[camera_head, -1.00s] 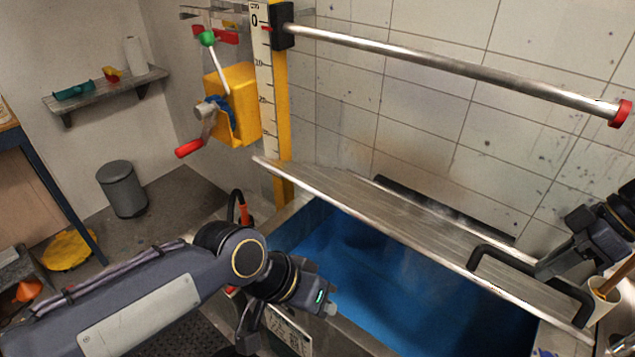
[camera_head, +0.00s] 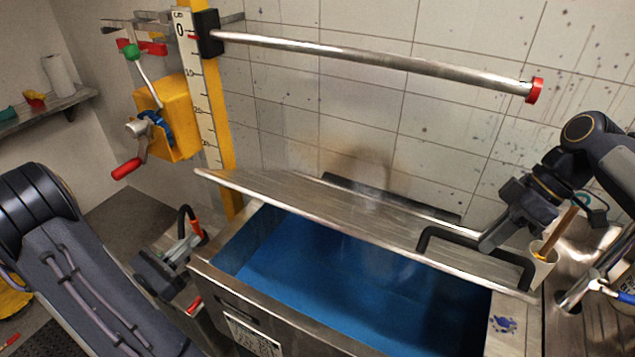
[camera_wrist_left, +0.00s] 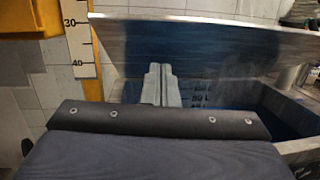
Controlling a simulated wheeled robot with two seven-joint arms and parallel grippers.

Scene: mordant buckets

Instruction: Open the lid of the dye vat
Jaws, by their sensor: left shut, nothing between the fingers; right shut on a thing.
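The dye vat (camera_head: 212,285) is a steel tank with blue inside. Its grey lid (camera_head: 330,222) is raised and tilted at the back, leaving the front opening clear. My right gripper (camera_head: 487,244) is shut on the lid's black bar handle (camera_head: 455,236), near the lid's right end. The wrist view shows the lid's underside (camera_wrist_left: 200,45) standing above the vat.
A yellow scale post (camera_head: 222,150) with a crank box (camera_head: 170,120) stands behind the vat's left end. A steel bar (camera_head: 370,58) reaches across above the lid. A white cup (camera_head: 541,268) stands close to the lid's right end.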

